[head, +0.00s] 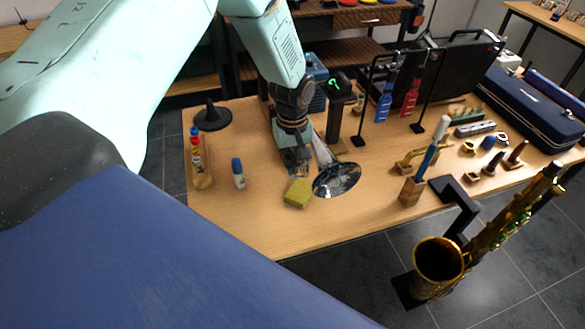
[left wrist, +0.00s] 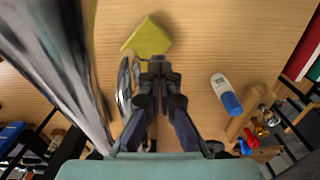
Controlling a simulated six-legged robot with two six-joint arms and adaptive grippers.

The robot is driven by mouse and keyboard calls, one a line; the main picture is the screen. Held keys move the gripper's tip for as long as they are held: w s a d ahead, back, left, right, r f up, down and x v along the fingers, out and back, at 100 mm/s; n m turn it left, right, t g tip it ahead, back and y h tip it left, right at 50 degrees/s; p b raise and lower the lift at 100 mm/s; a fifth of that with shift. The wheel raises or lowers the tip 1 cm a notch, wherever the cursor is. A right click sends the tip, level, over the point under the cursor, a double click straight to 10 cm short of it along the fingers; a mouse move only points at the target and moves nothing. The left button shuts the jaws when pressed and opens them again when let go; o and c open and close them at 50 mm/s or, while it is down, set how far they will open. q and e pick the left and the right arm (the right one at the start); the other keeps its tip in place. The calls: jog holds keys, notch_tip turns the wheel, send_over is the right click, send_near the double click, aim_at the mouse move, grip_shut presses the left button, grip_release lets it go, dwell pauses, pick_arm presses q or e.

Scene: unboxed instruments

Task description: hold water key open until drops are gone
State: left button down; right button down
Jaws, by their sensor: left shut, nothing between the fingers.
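A silver brass instrument shows its flared bell (head: 337,180) in the head view, with its tube running up behind my left gripper (head: 299,170). In the left wrist view its shiny tubing (left wrist: 60,75) runs close along the left side, blurred. My left gripper (left wrist: 159,68) is shut and empty, pointing down beside the tubing; I cannot tell whether it touches it. A yellow-green pad (head: 298,193) lies on the table just past the fingertips; it also shows in the left wrist view (left wrist: 148,38). I cannot make out the water key or any drops. My right gripper is not in view.
A black cone stand (head: 211,117) is behind. A saxophone (head: 440,262) stands at the front right. The table front is clear.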

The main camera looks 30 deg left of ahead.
pick_arm(q)
jog(key=shift+f, duration=1)
jog(key=shift+s+f, duration=0.15)
jog(key=shift+f, duration=0.3)
jog(key=shift+r, duration=0.25)
dwell(2.7)
jog(key=shift+r+p, duration=0.65)
jog(key=shift+p, duration=0.25)
